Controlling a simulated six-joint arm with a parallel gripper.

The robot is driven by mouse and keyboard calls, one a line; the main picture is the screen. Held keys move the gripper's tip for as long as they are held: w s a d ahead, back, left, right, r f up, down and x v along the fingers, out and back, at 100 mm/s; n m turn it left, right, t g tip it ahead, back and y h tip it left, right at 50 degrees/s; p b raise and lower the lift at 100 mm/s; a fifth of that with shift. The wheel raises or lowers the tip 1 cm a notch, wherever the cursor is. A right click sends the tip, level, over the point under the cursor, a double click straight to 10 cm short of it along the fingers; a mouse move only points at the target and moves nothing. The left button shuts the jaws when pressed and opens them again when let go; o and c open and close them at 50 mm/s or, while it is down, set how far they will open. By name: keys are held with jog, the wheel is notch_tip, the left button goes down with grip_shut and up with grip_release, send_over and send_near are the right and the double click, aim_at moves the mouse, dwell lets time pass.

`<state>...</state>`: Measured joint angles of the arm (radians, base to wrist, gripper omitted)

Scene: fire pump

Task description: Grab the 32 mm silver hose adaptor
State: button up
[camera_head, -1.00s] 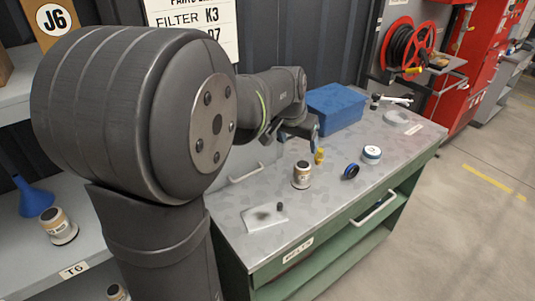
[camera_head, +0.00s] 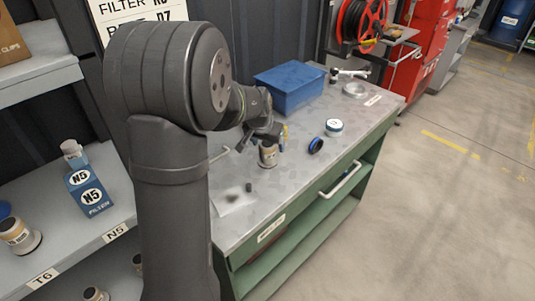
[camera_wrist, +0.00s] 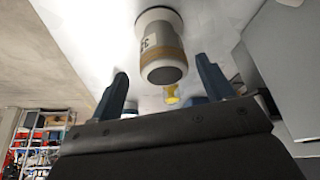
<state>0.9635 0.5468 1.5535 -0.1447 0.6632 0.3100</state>
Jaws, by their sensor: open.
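The silver adaptor (camera_head: 268,155) with a tan band stands on the grey bench top. In the wrist view the adaptor (camera_wrist: 162,52) is close and large; a dark marking on it is partly readable and seems to start with 3. My gripper (camera_wrist: 161,68) is open, with one dark blue finger on each side of the adaptor's near end in that picture. I see gaps between fingers and adaptor, and cannot tell how deep it is between them. In the head view my gripper (camera_head: 272,131) is just above and behind the adaptor, its fingers hard to make out.
A yellow fitting (camera_head: 284,132), a blue-rimmed black ring (camera_head: 316,145) and a white-and-blue round part (camera_head: 334,127) stand nearby to the right. A blue box (camera_head: 290,88) is behind. A light plate (camera_head: 232,199) lies at the front left. Similar banded fittings (camera_head: 18,236) stand on the left shelves.

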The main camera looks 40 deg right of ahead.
jog(key=x, duration=0.4)
jog(key=shift+w, duration=0.3)
jog(key=shift+c, duration=0.2)
jog(key=c, duration=1.2)
jog(key=shift+r, duration=0.15)
